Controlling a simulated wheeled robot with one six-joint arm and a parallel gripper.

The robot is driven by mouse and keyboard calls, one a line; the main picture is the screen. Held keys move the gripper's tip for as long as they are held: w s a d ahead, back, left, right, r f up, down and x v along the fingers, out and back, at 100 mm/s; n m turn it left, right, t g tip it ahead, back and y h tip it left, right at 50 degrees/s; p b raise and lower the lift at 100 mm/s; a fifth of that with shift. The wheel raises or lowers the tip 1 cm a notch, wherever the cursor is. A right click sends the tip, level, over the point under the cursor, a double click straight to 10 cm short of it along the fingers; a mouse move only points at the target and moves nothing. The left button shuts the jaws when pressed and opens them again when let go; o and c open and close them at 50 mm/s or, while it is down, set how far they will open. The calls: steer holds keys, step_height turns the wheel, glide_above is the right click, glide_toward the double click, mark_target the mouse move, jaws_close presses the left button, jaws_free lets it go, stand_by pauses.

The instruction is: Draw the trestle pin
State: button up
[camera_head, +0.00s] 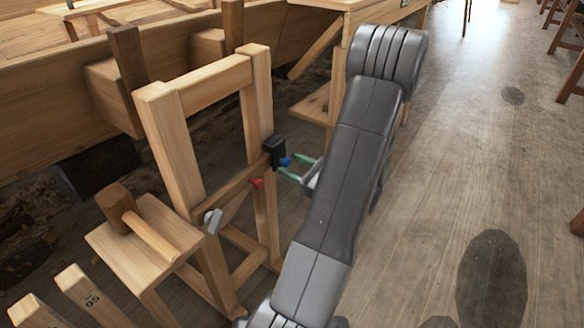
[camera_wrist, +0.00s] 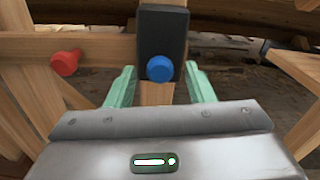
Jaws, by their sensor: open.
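The wooden trestle (camera_head: 172,150) stands left of my arm. A black block (camera_head: 274,150) is fixed on its right post, and a blue round-headed pin (camera_head: 285,161) sticks out of it. In the wrist view the blue pin (camera_wrist: 159,68) lies between the green fingertips of my gripper (camera_wrist: 159,74), with a gap on both sides. My gripper (camera_head: 288,164) is open and faces the block. A red round-headed pin (camera_wrist: 65,62) sits in the crossbar to the left, outside the fingers. Which pin the task names, I cannot tell.
A wooden mallet (camera_head: 140,225) lies on a small stool (camera_head: 185,232) at the left. A grey-headed piece (camera_head: 212,220) is on the trestle's near post. The planked hull (camera_head: 60,85) is behind. The floor (camera_head: 440,190) to the right is clear.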

steer(key=shift+w+a, duration=0.2)
steer(key=shift+a, duration=0.05)
jaws_close()
steer(key=shift+p+v, duration=0.3)
steer(key=shift+v, duration=1.2)
jaws_free()
